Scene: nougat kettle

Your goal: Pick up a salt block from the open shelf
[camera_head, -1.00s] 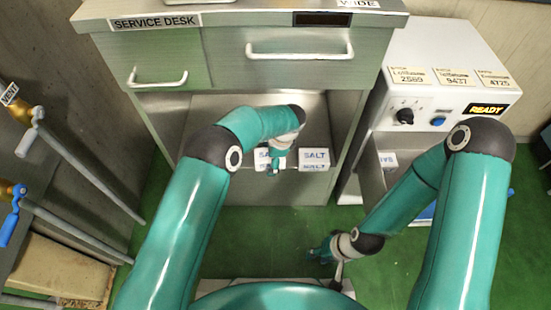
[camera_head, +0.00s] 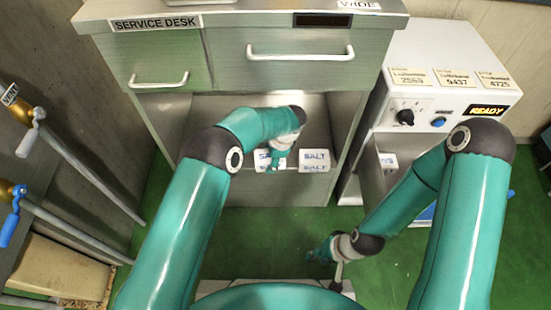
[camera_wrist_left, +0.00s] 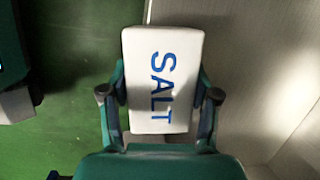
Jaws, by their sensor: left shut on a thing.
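A white salt block with blue SALT lettering (camera_wrist_left: 160,75) sits between the fingers of my left gripper (camera_wrist_left: 160,97) in the left wrist view, one finger against each side. In the head view this left gripper (camera_head: 277,160) is at the front of the open shelf (camera_head: 222,125), partly covering the held block (camera_head: 262,157). A second salt block (camera_head: 314,158) stands at the shelf's front edge just to the right. My right gripper (camera_head: 322,252) hangs low over the green floor, away from the shelf; its fingers are too small to judge.
Above the shelf are the service desk drawers with handles (camera_head: 300,56). A white machine with a READY sign (camera_head: 487,110) stands to the right, with another white block (camera_head: 387,160) in its opening. Pipes with valve handles (camera_head: 30,143) are at left. Green floor (camera_head: 250,225) lies in front.

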